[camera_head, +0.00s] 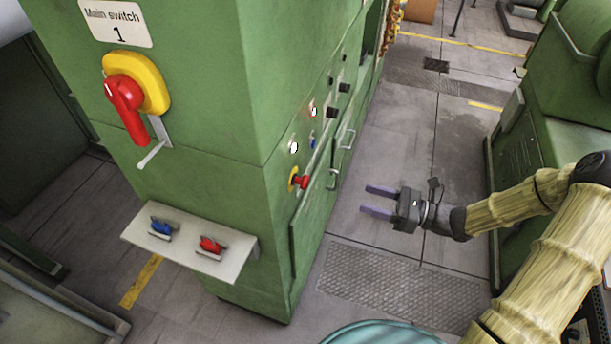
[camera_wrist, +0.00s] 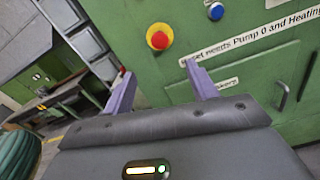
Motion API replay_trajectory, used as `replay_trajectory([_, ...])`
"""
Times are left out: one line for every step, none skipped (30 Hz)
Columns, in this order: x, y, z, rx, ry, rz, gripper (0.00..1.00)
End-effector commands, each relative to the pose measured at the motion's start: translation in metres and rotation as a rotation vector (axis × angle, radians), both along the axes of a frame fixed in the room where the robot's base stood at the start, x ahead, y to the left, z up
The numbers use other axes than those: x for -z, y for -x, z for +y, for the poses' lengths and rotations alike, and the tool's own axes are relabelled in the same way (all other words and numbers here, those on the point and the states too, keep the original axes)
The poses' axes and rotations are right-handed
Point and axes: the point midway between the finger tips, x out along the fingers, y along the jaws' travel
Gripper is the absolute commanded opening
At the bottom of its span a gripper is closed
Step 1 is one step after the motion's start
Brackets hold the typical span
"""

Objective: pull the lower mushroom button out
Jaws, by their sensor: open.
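The red mushroom button (camera_head: 303,182) with its yellow collar sits low on the right-hand side face of the green cabinet (camera_head: 210,120). In the wrist view the red mushroom button (camera_wrist: 159,40) shows head-on, above and between my fingertips. My gripper (camera_head: 379,200) is open and empty, to the right of the button and apart from it, with its fingers pointing toward the cabinet. In the wrist view my gripper (camera_wrist: 161,80) shows two purple fingers spread apart below the button. I cannot tell whether the button is pressed in.
A blue button (camera_wrist: 216,11) and a white label are near the red button. A cabinet handle (camera_head: 333,179) sticks out beside it. A shelf (camera_head: 190,240) with blue and red handles juts from the front. The red main switch (camera_head: 125,105) is above. Floor under my gripper is clear.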

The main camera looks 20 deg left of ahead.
Motion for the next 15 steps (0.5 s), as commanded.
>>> replay_trajectory([0.000,0.000,0.000,0.002,-0.003,0.002,0.58])
replay_trajectory([0.000,0.000,0.000,0.001,-0.002,0.001,0.58])
replay_trajectory([0.001,0.000,0.000,0.000,0.000,0.001,0.58])
replay_trajectory([0.001,0.000,0.000,0.000,0.000,0.000,0.58])
replay_trajectory([0.001,0.000,0.000,0.000,0.001,0.000,0.58])
replay_trajectory([0.001,0.000,0.000,0.000,0.001,0.000,0.58])
replay_trajectory([0.001,0.000,0.000,-0.001,0.002,-0.001,0.58])
replay_trajectory([0.001,0.000,0.001,-0.001,0.002,-0.001,0.58])
replay_trajectory([0.001,0.000,0.001,-0.001,0.002,-0.001,0.58])
replay_trajectory([0.000,0.000,0.002,-0.003,0.003,-0.001,0.58])
replay_trajectory([0.000,0.000,0.004,-0.003,0.003,-0.001,0.58])
replay_trajectory([0.000,0.000,0.006,-0.004,0.002,-0.001,0.58])
replay_trajectory([0.000,0.000,0.009,-0.004,0.002,-0.001,0.58])
replay_trajectory([0.000,0.000,0.012,-0.004,0.002,-0.001,0.58])
replay_trajectory([-0.001,0.000,0.017,-0.005,0.003,-0.001,0.58])
